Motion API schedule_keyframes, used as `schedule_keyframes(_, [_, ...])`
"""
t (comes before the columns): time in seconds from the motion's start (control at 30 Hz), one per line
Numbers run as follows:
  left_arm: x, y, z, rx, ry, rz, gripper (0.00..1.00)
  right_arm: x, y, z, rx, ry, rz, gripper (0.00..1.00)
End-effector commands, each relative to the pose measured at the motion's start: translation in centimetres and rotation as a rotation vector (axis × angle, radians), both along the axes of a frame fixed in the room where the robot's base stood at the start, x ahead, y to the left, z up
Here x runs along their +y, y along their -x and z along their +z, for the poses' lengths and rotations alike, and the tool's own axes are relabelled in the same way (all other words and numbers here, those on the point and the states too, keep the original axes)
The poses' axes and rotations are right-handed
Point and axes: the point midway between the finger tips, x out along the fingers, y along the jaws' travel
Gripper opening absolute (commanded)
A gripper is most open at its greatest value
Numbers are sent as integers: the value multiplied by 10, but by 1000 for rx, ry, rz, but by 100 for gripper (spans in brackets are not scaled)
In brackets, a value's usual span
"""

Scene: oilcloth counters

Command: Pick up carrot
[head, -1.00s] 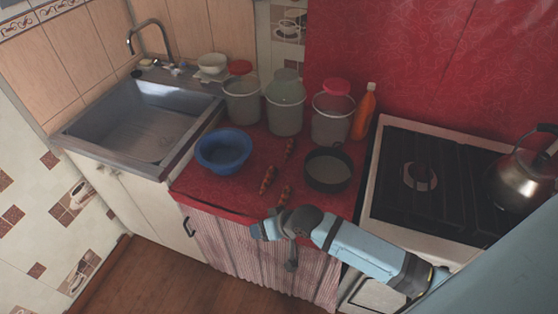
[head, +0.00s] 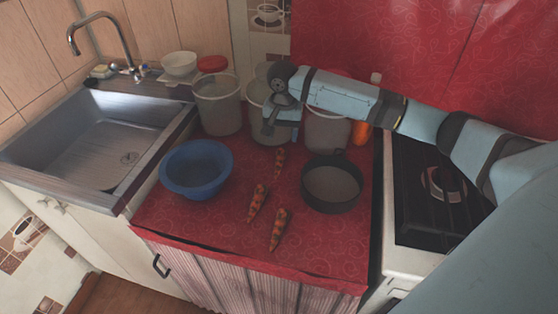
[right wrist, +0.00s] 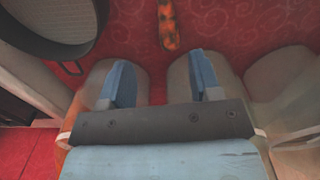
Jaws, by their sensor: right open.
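Three orange, dark-spotted carrots lie on the red counter cloth in the head view: a back one (head: 279,163), a middle-left one (head: 257,203) and a front one (head: 278,230). My right gripper (head: 281,130) is above the back of the counter, in front of the buckets and just beyond the back carrot. In the right wrist view its two blue fingers (right wrist: 160,82) are apart with nothing between them. A carrot (right wrist: 167,25) shows there ahead of the fingertips, cut off by the top edge. My left gripper is out of view.
A blue bowl (head: 196,169) stands left of the carrots and a dark pan (head: 331,185) right of them. Several buckets, one pale grey (head: 218,106), line the back. A sink (head: 100,135) is left, a stove (head: 440,190) right.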

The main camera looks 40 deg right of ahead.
Motion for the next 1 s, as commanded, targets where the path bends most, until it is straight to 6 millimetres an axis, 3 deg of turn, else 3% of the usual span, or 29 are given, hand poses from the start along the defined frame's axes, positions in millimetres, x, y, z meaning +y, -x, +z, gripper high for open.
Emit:
schedule_keyframes(0.03, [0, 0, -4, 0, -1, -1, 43, 0, 0, -14, 2, -1, 0, 58])
schedule_keyframes(0.2, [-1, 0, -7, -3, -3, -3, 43, 1, -1, -42, -1, 0, 0, 58])
schedule_keyframes(0.47, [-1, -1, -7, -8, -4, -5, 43, 2, -1, -58, -2, -1, 2, 58])
schedule_keyframes(0.8, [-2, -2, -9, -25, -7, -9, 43, 7, -5, -103, -3, 0, 2, 58])
schedule_keyframes(1.0, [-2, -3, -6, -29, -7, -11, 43, 7, -5, -105, -4, -1, 3, 58])
